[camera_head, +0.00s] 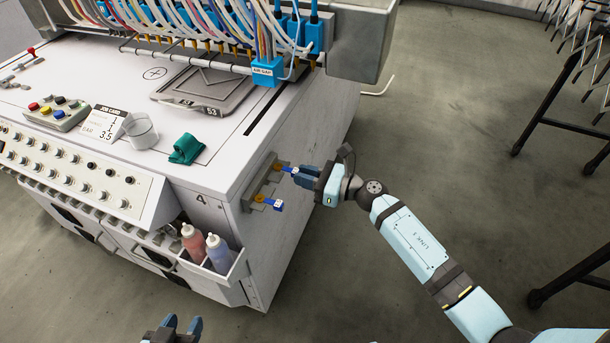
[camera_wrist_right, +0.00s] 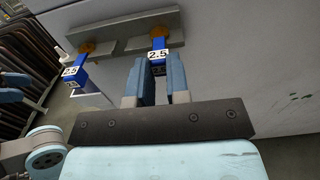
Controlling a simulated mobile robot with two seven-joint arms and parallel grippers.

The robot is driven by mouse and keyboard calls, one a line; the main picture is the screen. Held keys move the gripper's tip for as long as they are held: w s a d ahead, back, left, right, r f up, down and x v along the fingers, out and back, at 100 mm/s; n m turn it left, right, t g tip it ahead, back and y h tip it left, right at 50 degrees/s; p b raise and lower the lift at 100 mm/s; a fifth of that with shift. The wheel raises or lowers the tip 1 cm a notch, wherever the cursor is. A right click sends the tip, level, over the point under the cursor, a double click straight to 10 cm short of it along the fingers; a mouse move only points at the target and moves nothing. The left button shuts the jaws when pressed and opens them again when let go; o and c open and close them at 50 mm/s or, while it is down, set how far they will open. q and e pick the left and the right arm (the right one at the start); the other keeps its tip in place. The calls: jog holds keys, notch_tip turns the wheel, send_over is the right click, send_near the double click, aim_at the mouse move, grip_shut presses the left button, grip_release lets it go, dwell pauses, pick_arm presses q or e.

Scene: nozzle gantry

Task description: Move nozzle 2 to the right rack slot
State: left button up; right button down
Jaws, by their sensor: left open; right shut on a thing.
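The grey rack (camera_head: 251,201) on the machine's side has two orange holders. A blue nozzle (camera_head: 286,169) is at the farther holder, between the fingers of my right gripper (camera_head: 297,173). In the right wrist view this nozzle (camera_wrist_right: 159,42) has a white 2.5 label and sits against its holder, gripped by the right fingers (camera_wrist_right: 158,66). A second blue nozzle (camera_head: 277,205) is at the nearer holder; it shows at the left of the wrist view (camera_wrist_right: 76,72), also labelled 2.5. I cannot tell which is nozzle 2. My left gripper (camera_head: 181,322) is open and empty at the bottom edge.
A bin with a red bottle (camera_head: 194,243) and a purple bottle (camera_head: 219,254) hangs below the rack on the machine's corner. A green cloth (camera_head: 187,149) and a clear cup (camera_head: 140,132) stand on the worktop. The floor right of the machine is free up to a black stand (camera_head: 543,121).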

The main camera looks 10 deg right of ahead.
dwell(0.3)
jog(key=c, duration=1)
grip_release()
jog(key=shift+f, duration=0.1)
